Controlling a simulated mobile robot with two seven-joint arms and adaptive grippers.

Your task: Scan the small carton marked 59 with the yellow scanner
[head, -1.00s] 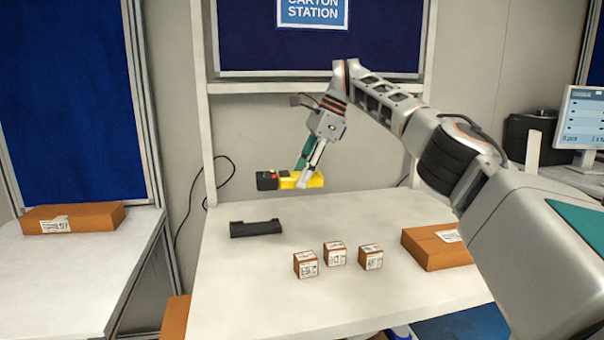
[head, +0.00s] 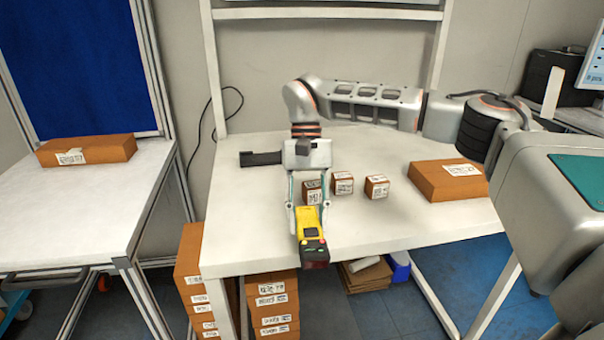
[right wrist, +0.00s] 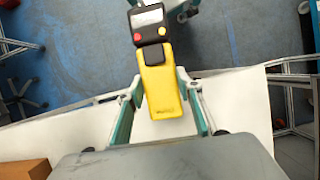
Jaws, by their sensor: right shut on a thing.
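The yellow scanner (head: 308,228) is held by my right gripper (head: 308,208), which is shut on it near the table's front edge. The scanner's dark end points toward the front. It also shows in the right wrist view (right wrist: 161,88) between the two fingers, over the table edge. Three small cartons stand on the table: a left one (head: 314,196), partly hidden behind the gripper, a middle one (head: 342,184) and a right one (head: 376,187). Their labels are too small to read, so I cannot tell which is 59. My left gripper is not in view.
The black scanner cradle (head: 259,158) lies at the table's back left, partly hidden by my arm. A larger carton (head: 448,181) lies to the right. Another carton (head: 87,150) lies on the left table. The table's front right (head: 400,225) is clear.

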